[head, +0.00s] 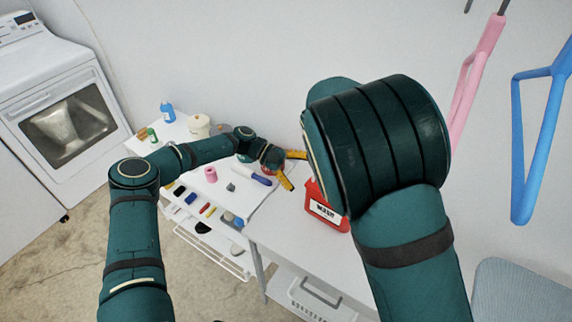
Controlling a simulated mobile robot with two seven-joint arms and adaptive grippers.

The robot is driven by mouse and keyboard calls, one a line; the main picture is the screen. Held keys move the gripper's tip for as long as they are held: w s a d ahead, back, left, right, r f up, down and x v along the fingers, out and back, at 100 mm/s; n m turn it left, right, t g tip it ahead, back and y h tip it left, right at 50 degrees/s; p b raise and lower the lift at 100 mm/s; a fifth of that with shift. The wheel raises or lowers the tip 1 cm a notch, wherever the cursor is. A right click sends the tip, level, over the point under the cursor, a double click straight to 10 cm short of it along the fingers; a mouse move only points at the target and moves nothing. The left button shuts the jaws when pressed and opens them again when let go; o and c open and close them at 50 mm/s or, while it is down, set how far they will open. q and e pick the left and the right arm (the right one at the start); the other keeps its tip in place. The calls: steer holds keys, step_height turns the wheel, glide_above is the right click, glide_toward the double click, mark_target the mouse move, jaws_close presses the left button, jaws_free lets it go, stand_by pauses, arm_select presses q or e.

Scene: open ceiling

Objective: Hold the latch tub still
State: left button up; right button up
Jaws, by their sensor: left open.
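A red tub (312,196) with a white label stands on the white table, right of the middle. My right arm hides its upper right part, and I cannot make out a latch on it. My left gripper (291,169) reaches in from the left above the table. Its yellow-tipped fingers are spread apart, with nothing seen between them. It is just left of and beyond the red tub, apparently apart from it. My right arm fills the right foreground, and its gripper is not seen.
Left of my left gripper, the table holds a pink roll (211,174), a blue bottle (168,111), a cream pot (199,126) and several small items. A white basket (318,297) sits below. The table front near the tub is clear.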

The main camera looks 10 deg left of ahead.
mark_target(319, 187)
arm_select(q)
steer(key=x, duration=0.7)
